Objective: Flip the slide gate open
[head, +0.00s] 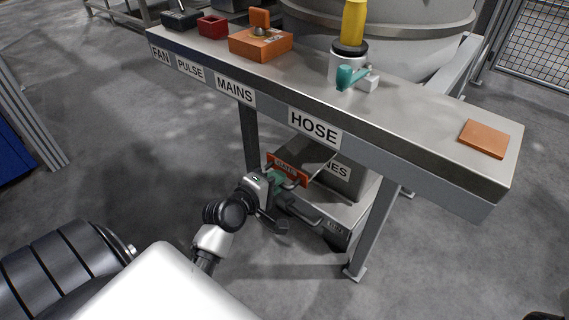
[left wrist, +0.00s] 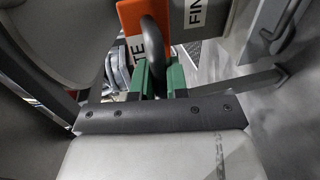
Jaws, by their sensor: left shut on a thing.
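The slide gate's orange-red plate (head: 289,164), labelled GATE, sits under the bench, low in the middle of the head view. It also shows at the top of the left wrist view (left wrist: 132,17). A dark curved handle (left wrist: 156,38) stands out from the plate. My left gripper (head: 276,177) reaches under the bench to this handle. In the left wrist view its green fingers (left wrist: 158,78) lie on both sides of the handle and are shut on it. The fingertips' far side is partly hidden.
The steel bench (head: 440,125) with FAN, PULSE, MAINS and HOSE labels overhangs my left gripper. A bench leg (head: 374,228) stands to its right. The FINES bin (head: 345,178) is beside the gate. An orange block (head: 484,139) lies on the bench.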

